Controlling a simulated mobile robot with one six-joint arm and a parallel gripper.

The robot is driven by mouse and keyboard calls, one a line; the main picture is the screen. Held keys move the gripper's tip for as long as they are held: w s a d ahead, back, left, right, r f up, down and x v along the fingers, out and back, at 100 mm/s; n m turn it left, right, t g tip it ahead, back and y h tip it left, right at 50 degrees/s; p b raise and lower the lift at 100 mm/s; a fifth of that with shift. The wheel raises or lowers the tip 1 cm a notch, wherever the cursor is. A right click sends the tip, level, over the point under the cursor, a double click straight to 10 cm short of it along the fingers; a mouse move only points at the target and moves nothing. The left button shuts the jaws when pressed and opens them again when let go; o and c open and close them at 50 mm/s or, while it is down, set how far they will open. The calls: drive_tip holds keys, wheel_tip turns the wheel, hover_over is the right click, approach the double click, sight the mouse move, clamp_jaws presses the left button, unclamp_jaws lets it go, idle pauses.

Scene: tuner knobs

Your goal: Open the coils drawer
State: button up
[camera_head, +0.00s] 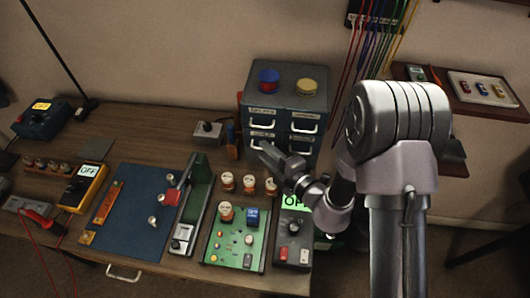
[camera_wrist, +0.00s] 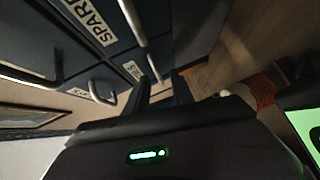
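The blue-grey drawer cabinet (camera_head: 289,88) stands at the back of the bench with its drawers looking shut. Its fronts carry white labels and pale bar handles; the labels are too small for me to tell which is the coils drawer. My gripper (camera_head: 266,150) is in front of the cabinet's lower left part and hides some of it. One label (camera_wrist: 86,20) reads "SPAR"; a smaller label (camera_wrist: 132,70) is unreadable.
A grey box with a green display (camera_head: 293,238) is beneath my arm. Coloured cables hang behind.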

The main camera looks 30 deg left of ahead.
drive_tip(key=shift+w+a+f, duration=0.1)
drive_tip(key=shift+w+a, duration=0.2)
drive_tip(key=shift+a, duration=0.2)
clamp_jaws()
idle(1.1)
